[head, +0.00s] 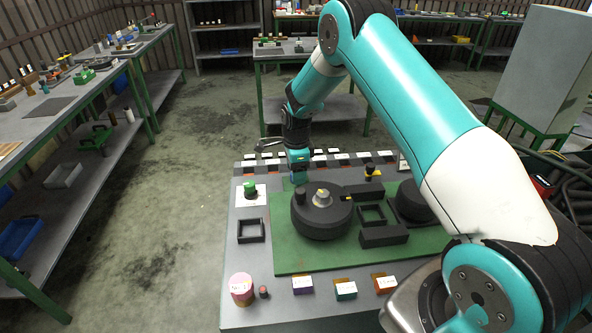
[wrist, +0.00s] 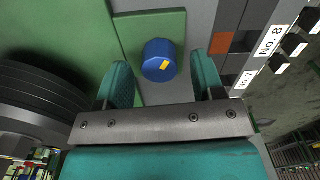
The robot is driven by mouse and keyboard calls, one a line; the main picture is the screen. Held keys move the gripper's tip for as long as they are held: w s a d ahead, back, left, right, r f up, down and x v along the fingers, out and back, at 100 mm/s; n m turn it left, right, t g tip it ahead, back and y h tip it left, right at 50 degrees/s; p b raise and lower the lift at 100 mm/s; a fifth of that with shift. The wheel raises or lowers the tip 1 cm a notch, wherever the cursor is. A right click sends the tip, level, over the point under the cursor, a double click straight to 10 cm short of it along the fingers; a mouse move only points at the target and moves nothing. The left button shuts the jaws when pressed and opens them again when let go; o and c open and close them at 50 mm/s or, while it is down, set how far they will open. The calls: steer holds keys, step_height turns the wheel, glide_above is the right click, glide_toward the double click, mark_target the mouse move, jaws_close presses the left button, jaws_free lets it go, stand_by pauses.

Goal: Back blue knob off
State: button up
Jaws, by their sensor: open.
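The blue knob (wrist: 158,60) shows in the wrist view as a short blue cylinder with a yellow mark. It stands on a green plate (wrist: 125,30). My gripper (wrist: 165,75) is open, with one teal finger to the left of the knob and one to the right, both apart from it. In the head view my gripper (head: 299,172) is at the back edge of the workbench, and the knob is hidden there behind it.
A large black round housing (head: 322,212) stands on the green mat (head: 290,262) close by. A green knob (head: 250,188) sits on a white card to the left. Labelled blocks (wrist: 268,50) line the back edge. Small coloured boxes (head: 303,285) stand at the front.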

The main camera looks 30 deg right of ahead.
steer(key=shift+f, duration=0.7)
steer(key=c, duration=0.9)
